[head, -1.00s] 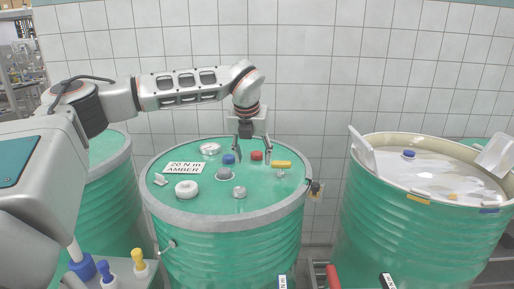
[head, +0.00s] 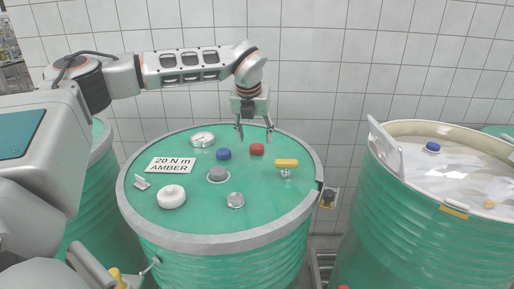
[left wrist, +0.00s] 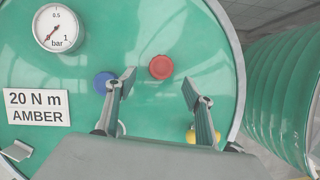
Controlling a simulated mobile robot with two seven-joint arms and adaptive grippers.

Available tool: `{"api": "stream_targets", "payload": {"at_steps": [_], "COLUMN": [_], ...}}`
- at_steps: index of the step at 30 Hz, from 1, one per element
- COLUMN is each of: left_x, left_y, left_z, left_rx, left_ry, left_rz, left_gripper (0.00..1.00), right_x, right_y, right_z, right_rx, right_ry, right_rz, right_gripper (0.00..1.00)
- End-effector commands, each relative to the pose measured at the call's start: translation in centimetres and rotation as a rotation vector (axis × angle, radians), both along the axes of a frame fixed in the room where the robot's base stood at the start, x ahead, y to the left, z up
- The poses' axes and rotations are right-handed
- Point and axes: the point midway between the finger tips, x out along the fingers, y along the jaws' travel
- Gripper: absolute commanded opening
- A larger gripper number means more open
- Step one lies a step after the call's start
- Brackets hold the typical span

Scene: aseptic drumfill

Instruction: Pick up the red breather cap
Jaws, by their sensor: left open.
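The red breather cap (head: 257,149) sits on the green drum lid (head: 215,212), right of a blue cap (head: 223,154). In the left wrist view the red cap (left wrist: 161,67) lies beyond and between my fingertips, apart from both. My left gripper (head: 255,134) is open and empty, pointing down above the lid close to the red cap. It also shows in the left wrist view (left wrist: 159,88), its left finger partly over the blue cap (left wrist: 104,82). My right gripper is not in view.
The lid also carries a pressure gauge (head: 202,139), a "20 N m AMBER" label (head: 170,165), a white cap (head: 171,196), grey caps (head: 235,200) and a yellow handle (head: 286,163). An open drum (head: 452,210) stands at right. A tiled wall (head: 330,80) is behind.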

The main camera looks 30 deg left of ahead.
Motion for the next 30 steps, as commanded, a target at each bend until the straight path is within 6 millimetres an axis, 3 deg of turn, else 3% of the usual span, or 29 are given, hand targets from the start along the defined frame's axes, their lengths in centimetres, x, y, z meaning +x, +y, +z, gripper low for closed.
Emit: {"api": "stream_targets", "payload": {"at_steps": [10, 19, 20, 23, 30], "left_x": [1.5, 1.7, 1.7, 1.7, 1.7], "left_y": [0.4, 0.5, 0.5, 0.5, 0.5], "left_z": [-4.2, -4.7, -4.7, -4.7, -4.7], "left_rx": [0.001, 0.000, 0.000, 0.000, 0.000], "left_ry": [0.002, -0.001, -0.001, -0.001, -0.001], "left_rz": [0.001, 0.000, 0.000, 0.000, 0.000], "left_gripper": [0.53, 0.53, 0.50, 0.24, 0.22], "right_x": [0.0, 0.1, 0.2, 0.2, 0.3], "right_y": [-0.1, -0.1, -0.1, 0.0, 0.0], "right_z": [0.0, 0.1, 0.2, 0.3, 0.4], "right_rx": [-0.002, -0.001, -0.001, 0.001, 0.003], "right_ry": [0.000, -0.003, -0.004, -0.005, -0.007], "right_rz": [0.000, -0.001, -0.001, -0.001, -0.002], "right_gripper": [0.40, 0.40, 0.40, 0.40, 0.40]}}
